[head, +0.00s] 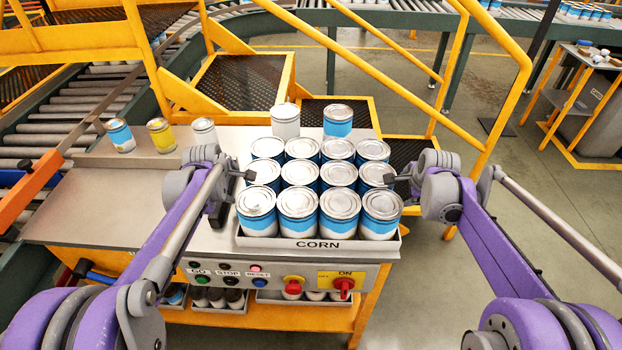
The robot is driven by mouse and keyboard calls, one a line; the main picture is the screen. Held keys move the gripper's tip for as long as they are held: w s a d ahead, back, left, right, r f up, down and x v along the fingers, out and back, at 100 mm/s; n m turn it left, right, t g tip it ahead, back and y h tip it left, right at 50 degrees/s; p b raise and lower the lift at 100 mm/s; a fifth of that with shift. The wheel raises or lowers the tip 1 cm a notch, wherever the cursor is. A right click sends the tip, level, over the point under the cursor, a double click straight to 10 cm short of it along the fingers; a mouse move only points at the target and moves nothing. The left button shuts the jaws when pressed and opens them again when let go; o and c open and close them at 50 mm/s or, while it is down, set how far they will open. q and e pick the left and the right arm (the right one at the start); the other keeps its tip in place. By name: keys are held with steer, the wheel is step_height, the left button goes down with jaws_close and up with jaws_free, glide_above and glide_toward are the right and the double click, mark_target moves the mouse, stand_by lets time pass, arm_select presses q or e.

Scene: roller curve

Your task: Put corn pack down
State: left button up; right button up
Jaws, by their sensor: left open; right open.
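The corn pack is a block of blue-and-white cans (297,205) standing upright in rows. It sits in or on a shallow grey tray labelled CORN (318,244) on the metal worktable. My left gripper (248,176) is at the left side of the pack, with its dark fingertip close to the cans. My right gripper (391,180) is at the right side, its fingertip also close to the cans. Both grippers are open. I cannot tell whether either fingertip touches a can. The lower sides of the inner cans are hidden.
A white can (285,121) and a blue can (338,121) stand behind the pack. A blue can (120,136), a yellow can (162,136) and a white can (204,132) stand at the left. A control panel (270,280) fronts the table. Yellow railings (400,75) rise behind.

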arm_select(q)
steer(key=shift+s+r, duration=0.1)
arm_select(e)
steer(key=shift+o, duration=0.2)
arm_select(q)
steer(key=v, duration=1.1)
steer(key=shift+s+r, duration=0.2)
steer(key=shift+r, duration=0.1)
arm_select(e)
steer(key=v, duration=1.2)
steer(key=shift+f, duration=0.1)
